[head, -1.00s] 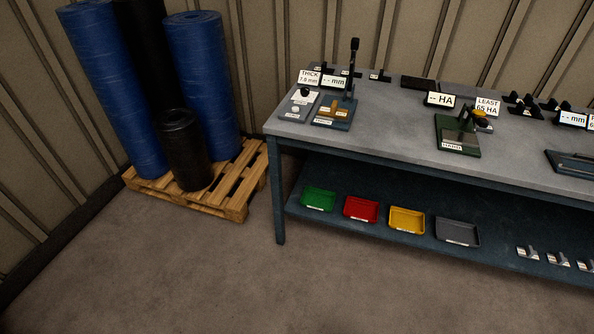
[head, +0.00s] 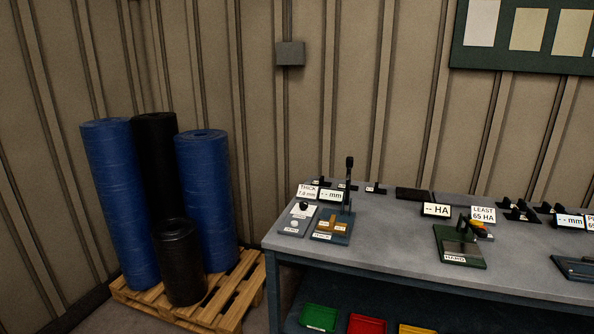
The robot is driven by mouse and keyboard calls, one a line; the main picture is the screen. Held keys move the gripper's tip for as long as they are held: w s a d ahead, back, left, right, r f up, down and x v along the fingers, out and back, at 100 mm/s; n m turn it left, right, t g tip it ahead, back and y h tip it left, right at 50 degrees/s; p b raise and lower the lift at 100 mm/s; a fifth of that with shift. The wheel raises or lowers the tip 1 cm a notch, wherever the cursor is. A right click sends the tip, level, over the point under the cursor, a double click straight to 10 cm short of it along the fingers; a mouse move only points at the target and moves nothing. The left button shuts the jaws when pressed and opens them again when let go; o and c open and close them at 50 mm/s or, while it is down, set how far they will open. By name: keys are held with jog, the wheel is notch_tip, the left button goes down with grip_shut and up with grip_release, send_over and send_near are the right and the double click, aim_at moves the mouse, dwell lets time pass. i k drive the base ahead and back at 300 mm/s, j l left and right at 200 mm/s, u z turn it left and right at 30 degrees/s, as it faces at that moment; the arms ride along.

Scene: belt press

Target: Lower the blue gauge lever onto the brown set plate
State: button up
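The blue gauge (head: 331,226) stands near the left end of the grey workbench. Its lever (head: 348,177), with a dark handle, stands upright at the back of the gauge. A brown plate (head: 333,227) lies on the gauge's blue base below the lever. A display reading "-- mm" (head: 331,196) stands at the gauge. My gripper is not in the head view.
A "THICK" sign (head: 307,191) and a grey block with a black knob (head: 296,219) are left of the gauge. A green "HARD" device (head: 459,247) stands further right. Blue and black rolls on a pallet (head: 238,292) occupy the floor at left.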

aim_at(350, 160)
jog(key=i+l, duration=0.1)
jog(key=l, duration=0.3)
jog(key=i+l, duration=0.15)
jog(key=l, duration=0.2)
jog(key=i+l, duration=0.1)
jog(key=l, duration=0.3)
jog(key=i+l, duration=0.1)
jog(key=l, duration=0.25)
jog(key=i+l, duration=0.15)
jog(key=l, duration=0.25)
jog(key=u, duration=0.05)
